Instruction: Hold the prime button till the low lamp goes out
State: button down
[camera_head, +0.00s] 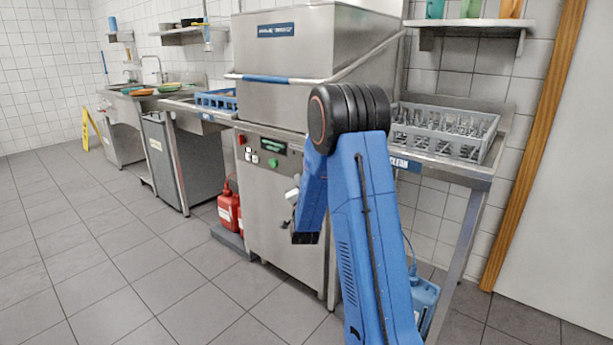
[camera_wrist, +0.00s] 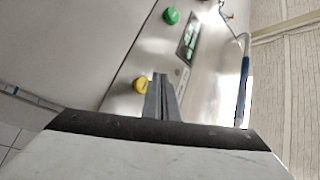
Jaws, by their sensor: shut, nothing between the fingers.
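The steel dishwasher (camera_head: 275,200) has a control panel on its front. The wrist view shows the green button (camera_wrist: 171,15), the display (camera_wrist: 188,44) and a yellow button (camera_wrist: 140,85). My gripper (camera_wrist: 161,78) is shut and empty, its tips just right of the yellow button; contact cannot be told. I cannot make out which control is the prime button, or the low lamp. My arm hides the panel's right part in the head view.
A blue canister (camera_head: 424,298) stands under the right table, which bears a grey glass rack (camera_head: 443,133). A yellow floor sign (camera_head: 90,128) is far left. The left floor is clear.

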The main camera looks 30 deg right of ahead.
jog(key=shift+w+d, duration=0.3)
jog(key=shift+d, duration=0.55)
jog(key=shift+d, duration=0.1)
dwell(1.5)
jog(key=shift+w+d, duration=0.15)
jog(key=shift+d, duration=0.15)
jog(key=shift+w+d, duration=0.15)
jog(key=shift+d, duration=0.25)
dwell(2.1)
jog(key=shift+a, duration=0.2)
dwell(1.1)
jog(key=shift+s+a, duration=0.3)
jog(key=shift+a, duration=0.3)
jog(key=shift+s+a, duration=0.3)
jog(key=shift+a, duration=0.5)
jog(key=shift+s+a, duration=0.25)
jog(key=shift+a, duration=0.5)
jog(key=shift+s+a, duration=0.3)
jog(key=shift+a, duration=0.5)
